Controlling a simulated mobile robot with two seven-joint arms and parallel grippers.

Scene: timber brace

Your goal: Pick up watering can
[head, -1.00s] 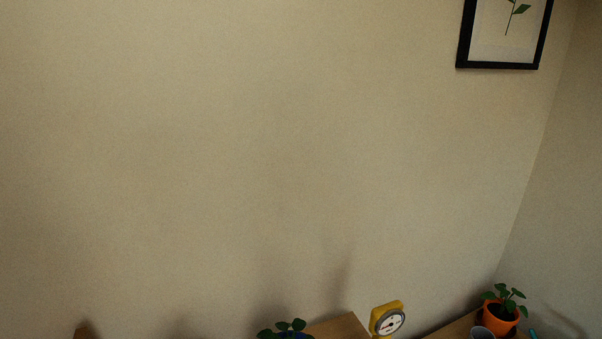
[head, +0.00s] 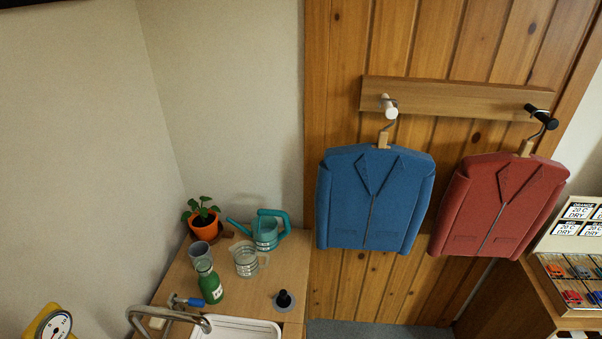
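The teal watering can (head: 265,233) stands upright at the back of the wooden counter (head: 172,287), near the corner. Its spout points left and its handle is on the right side. A clear measuring jug (head: 246,259) stands just in front of it and hides part of its lower left. Neither of my grippers shows in the head view.
An orange pot with a plant (head: 203,222), a clear cup (head: 201,254) and a green bottle (head: 209,283) stand left of the can. A sink (head: 236,329) with a metal faucet (head: 170,314) is in front. A blue jacket (head: 374,197) and a red jacket (head: 498,205) hang to the right.

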